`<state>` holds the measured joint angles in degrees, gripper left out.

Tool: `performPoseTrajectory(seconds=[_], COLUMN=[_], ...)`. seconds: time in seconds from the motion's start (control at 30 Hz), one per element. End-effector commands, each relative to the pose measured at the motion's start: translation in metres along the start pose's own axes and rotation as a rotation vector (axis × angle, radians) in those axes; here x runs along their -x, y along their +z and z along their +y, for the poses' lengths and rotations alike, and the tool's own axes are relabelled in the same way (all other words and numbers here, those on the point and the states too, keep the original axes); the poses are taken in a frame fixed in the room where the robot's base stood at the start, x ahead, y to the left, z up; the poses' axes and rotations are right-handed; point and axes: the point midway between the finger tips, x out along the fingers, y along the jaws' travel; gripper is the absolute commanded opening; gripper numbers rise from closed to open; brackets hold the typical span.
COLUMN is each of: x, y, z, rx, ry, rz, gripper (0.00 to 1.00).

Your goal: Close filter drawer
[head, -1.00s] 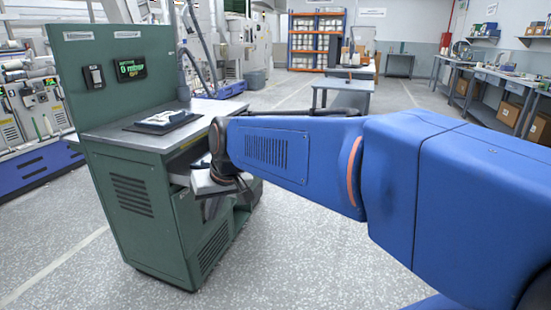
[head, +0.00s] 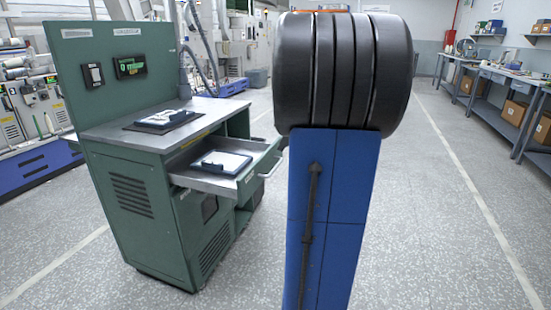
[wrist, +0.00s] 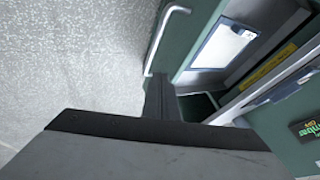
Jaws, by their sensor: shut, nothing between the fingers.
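The filter drawer (head: 229,186) stands pulled out of the green cabinet (head: 138,200), below its worktop. A white filter panel in a dark frame (head: 222,162) lies in it; the panel also shows in the wrist view (wrist: 222,44). The drawer's pale bar handle (head: 270,168) is on its front, and it shows in the wrist view (wrist: 158,40) too. My gripper (wrist: 160,84) is shut and empty, with its dark fingertips near the drawer front and handle. I cannot tell whether they touch it. My gripper is hidden in the head view.
A dark tray with a white panel (head: 163,121) lies on the worktop (head: 205,111). A lit display (head: 130,66) and a switch (head: 93,75) are on the cabinet's upright panel. Workbenches (head: 500,82) line the right wall. The floor right of the cabinet is open.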

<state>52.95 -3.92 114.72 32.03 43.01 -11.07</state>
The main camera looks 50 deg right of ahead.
Motion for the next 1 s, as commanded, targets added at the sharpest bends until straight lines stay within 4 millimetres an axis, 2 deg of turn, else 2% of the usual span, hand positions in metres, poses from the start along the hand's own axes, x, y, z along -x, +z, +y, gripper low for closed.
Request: performPoseTrajectory(seconds=[0.23,0.7,1.0], x=[-0.015,-0.086,-0.101], y=[-0.005,-0.004,-0.005], z=[0.004,0.004,0.004], rx=[-0.01,-0.009,-0.009], ry=[0.0,0.0,0.0], rz=[0.002,0.002,0.004], gripper=[0.0,0.0,0.0])
